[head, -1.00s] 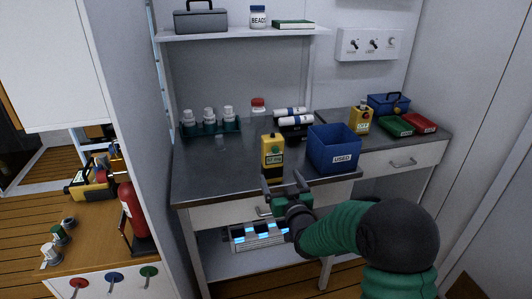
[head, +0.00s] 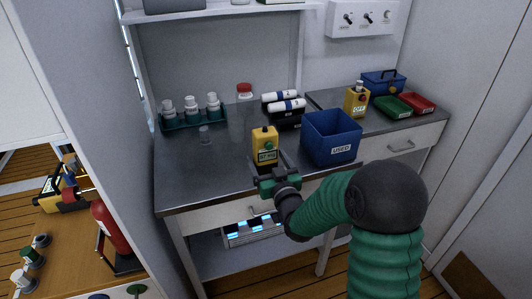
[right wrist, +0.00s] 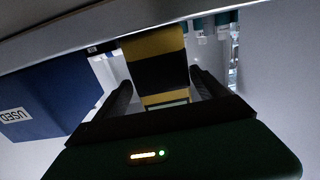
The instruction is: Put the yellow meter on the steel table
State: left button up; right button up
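The yellow meter (head: 265,143), with a dark band and a small display, stands upright on the steel table (head: 215,175) near its front edge. My right gripper (head: 268,172) is at the front edge, with its fingers open towards the meter's lower part. In the right wrist view the yellow and black meter (right wrist: 157,65) shows between the two spread fingers of the gripper (right wrist: 163,92), with gaps on both sides. I cannot tell how far the fingers reach around it. My left gripper is not in view.
A blue bin marked USED (head: 330,140) stands close right of the meter. Behind are a teal rack of bottles (head: 193,120) and white rolls in a black holder (head: 287,112). A yellow box (head: 356,102) and red and green trays are at the right. The table's left front is clear.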

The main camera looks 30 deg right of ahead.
jog(key=shift+w+a+f, duration=0.1)
jog(key=shift+w+a, duration=0.05)
jog(key=shift+a, duration=0.15)
jog(key=shift+c, duration=1.2)
jog(key=shift+w+a+f, duration=0.15)
jog(key=shift+w+f, duration=0.05)
jog(key=shift+w, duration=0.1)
jog(key=c, duration=0.5)
jog(key=shift+s+d, duration=0.2)
jog(key=shift+d, duration=0.25)
jog(key=c, duration=0.7)
jog(key=shift+c, duration=1.2)
jog(key=shift+a, duration=0.1)
grip_shut()
jog(key=shift+w+a, duration=0.1)
